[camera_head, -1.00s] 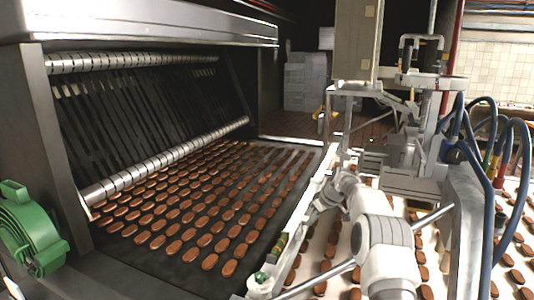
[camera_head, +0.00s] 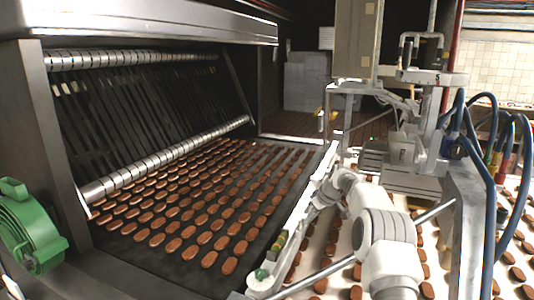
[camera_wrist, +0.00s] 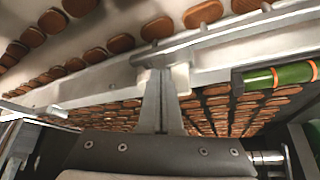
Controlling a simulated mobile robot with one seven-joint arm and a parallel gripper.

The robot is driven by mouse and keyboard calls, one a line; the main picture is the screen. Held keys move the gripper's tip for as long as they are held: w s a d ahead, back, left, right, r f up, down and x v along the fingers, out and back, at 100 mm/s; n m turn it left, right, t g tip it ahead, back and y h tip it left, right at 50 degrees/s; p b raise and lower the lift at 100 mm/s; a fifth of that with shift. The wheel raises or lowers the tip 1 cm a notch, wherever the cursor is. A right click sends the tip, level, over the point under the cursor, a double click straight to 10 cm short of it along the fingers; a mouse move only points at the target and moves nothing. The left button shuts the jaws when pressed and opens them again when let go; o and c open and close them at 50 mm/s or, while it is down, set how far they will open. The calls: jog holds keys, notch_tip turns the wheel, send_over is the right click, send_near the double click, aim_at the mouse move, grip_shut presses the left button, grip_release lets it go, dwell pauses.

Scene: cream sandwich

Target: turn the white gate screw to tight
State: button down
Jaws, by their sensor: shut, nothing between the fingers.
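My gripper (camera_wrist: 158,76) is shut and empty in the wrist view. Its two narrow grey fingers point up the picture, with their tips together against or just in front of a pale block (camera_wrist: 181,76) on a white rail (camera_wrist: 90,87). I cannot tell whether the tips touch the block. A grey rod (camera_wrist: 215,38) crosses just beyond the tips. I cannot clearly make out the white gate screw, nor tell whether the pale block is part of it. In the head view my arm reaches over the white rail (camera_head: 318,200), and the fingertips cannot be made out.
Brown biscuits (camera_head: 205,215) lie in rows on a dark belt (camera_head: 180,270) left of the rail, with more on a pale belt to its right. A green roll with orange bands (camera_wrist: 275,77) is close right of the fingers. Blue hoses (camera_head: 487,200) hang at the right.

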jog(key=shift+s+a+b, duration=0.1)
jog(key=shift+a+b, duration=0.05)
jog(key=shift+b, duration=0.25)
notch_tip(320, 180, up, 6)
jog(key=p, duration=0.4)
jog(key=shift+s+d, duration=0.15)
jog(key=shift+d, duration=0.1)
jog(key=shift+r, duration=0.1)
notch_tip(320, 180, down, 6)
jog(key=w+d+p, duration=0.1)
jog(key=d+p, duration=0.1)
jog(key=shift+w, duration=0.3)
dwell(0.5)
